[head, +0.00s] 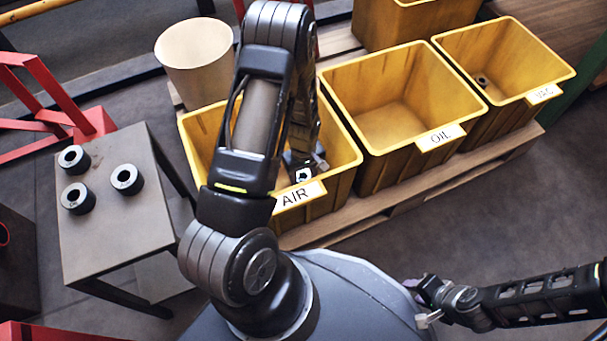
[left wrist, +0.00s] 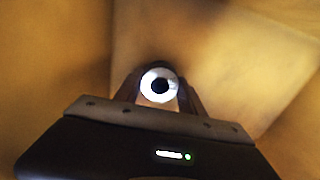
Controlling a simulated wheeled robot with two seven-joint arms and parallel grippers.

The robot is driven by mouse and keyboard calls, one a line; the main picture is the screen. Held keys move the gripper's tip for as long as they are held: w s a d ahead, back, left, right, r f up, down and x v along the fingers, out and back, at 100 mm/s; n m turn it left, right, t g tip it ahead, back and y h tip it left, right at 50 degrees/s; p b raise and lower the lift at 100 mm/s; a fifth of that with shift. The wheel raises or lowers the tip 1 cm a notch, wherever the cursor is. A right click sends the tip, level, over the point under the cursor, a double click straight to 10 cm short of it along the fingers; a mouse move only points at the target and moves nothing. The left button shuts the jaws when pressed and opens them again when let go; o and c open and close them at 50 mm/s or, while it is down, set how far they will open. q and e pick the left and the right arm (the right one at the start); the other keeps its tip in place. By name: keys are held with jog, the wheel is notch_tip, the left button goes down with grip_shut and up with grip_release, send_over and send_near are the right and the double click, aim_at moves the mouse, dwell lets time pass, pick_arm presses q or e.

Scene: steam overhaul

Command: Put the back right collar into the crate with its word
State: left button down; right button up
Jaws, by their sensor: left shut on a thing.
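My left gripper (head: 305,168) reaches down inside the yellow crate labelled AIR (head: 345,178). In the left wrist view its fingers are shut on a dark collar (left wrist: 160,85) with a bright ring-shaped end face and dark hole, held between the crate walls. Any word on this collar is not readable. The crate labelled OIL (head: 375,165) looks empty. The crate labelled VAC (head: 560,75) holds a small dark collar (head: 482,80). Three black collars stand on the small table (head: 105,240): back left (head: 74,160), front left (head: 78,198) and right (head: 127,179). My right gripper (head: 428,305) is small and unclear at the lower right.
The crates stand on a wooden pallet (head: 400,205). A beige bin (head: 195,60) is behind the AIR crate, and another yellow crate (head: 405,25) stands at the back. Red metal frames (head: 45,85) are at the left. Floor in front of the pallet is clear.

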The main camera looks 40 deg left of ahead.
pick_arm(q)
jog(key=c, duration=0.7)
grip_release()
jog(key=shift+r, duration=0.1)
jog(key=shift+r+p, duration=3.15)
jog(key=shift+r, duration=3.05)
